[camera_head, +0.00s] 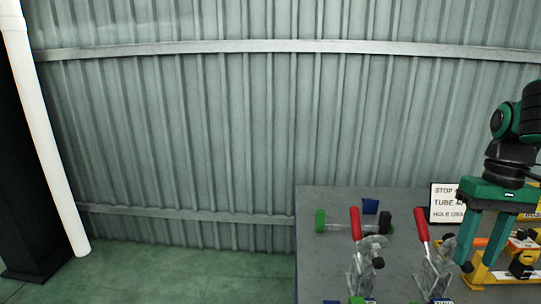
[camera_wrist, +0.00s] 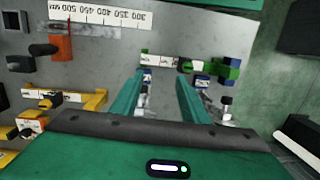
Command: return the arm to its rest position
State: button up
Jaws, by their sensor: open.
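My gripper (camera_head: 480,240) is green and hangs pointing down at the right of the head view, above the grey table (camera_head: 315,270). Its two fingers are apart and nothing shows between them. The wrist view also shows the open gripper (camera_wrist: 160,80), with the table surface and some parts beyond its fingers. My arm comes in from the right edge of the head view, and much of it is out of frame.
Two red-handled toggle clamps (camera_head: 356,224) (camera_head: 422,224) stand on the table. A clear tube with green and black ends (camera_head: 345,226) lies behind them. A white sign (camera_head: 446,204) and a yellow fixture (camera_head: 490,275) are near my gripper. The green floor (camera_head: 180,270) at left is clear.

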jog(key=s+f+m, duration=0.2)
jog(key=s+f, duration=0.2)
jog(key=s, duration=0.2)
jog(key=s+f+m+t, duration=0.1)
jog(key=s+f+m, duration=0.2)
jog(key=s, duration=0.3)
jog(key=shift+s+a+f+h, duration=0.2)
jog(key=shift+a+f+h, duration=0.15)
jog(key=shift+h, duration=0.05)
jog(key=shift+w+f, duration=0.25)
jog(key=shift+w, duration=0.35)
dwell(0.5)
